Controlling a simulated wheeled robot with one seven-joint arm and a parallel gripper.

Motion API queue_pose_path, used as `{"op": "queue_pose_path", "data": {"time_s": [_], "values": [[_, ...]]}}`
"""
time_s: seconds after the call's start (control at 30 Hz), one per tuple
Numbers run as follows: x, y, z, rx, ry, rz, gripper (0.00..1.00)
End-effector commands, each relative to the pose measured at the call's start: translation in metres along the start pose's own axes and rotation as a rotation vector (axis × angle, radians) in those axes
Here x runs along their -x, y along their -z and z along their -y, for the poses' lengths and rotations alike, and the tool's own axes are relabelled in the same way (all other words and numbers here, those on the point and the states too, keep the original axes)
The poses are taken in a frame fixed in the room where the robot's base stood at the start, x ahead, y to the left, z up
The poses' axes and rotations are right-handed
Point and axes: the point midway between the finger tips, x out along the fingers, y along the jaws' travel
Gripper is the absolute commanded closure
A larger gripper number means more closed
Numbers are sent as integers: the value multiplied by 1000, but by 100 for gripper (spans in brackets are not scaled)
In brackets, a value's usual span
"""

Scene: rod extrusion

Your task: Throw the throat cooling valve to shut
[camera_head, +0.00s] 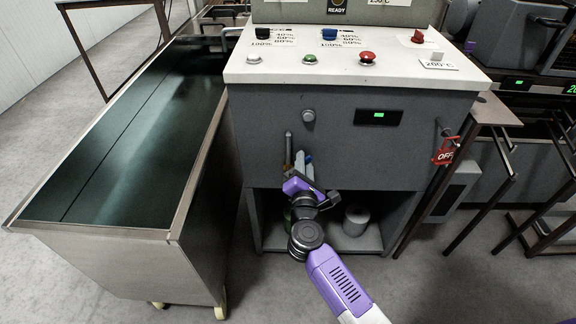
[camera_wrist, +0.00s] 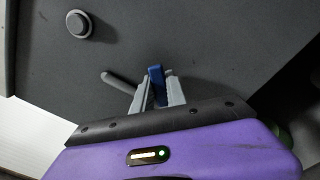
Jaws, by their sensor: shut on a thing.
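A blue valve lever (camera_wrist: 156,72) shows between the two grey fingers of my gripper (camera_wrist: 158,86) in the wrist view, against the dark cabinet front. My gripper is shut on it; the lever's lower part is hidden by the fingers. In the head view my gripper (camera_head: 303,161) is at the cabinet's front, beside a grey pipe (camera_head: 288,148). The same pipe shows to the left of the fingers in the wrist view (camera_wrist: 120,81). The lever's angle relative to the pipe is hard to tell.
The grey cabinet (camera_head: 270,115) has a control top (camera_head: 340,62) with knobs and buttons. A round knob (camera_head: 308,115) sits above the gripper. A long metal bin (camera_head: 170,238) stands close on the left.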

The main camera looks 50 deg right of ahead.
Motion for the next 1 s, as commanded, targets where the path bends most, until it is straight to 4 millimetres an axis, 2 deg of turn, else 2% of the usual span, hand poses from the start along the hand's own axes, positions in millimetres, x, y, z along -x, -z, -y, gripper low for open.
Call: {"op": "queue_pose_path", "data": {"time_s": [0.2,0.7,1.0], "values": [[0,3,8,-82,1,-1,100],[0,2,9,-119,1,-1,100],[0,4,17,-216,1,-1,100]]}}
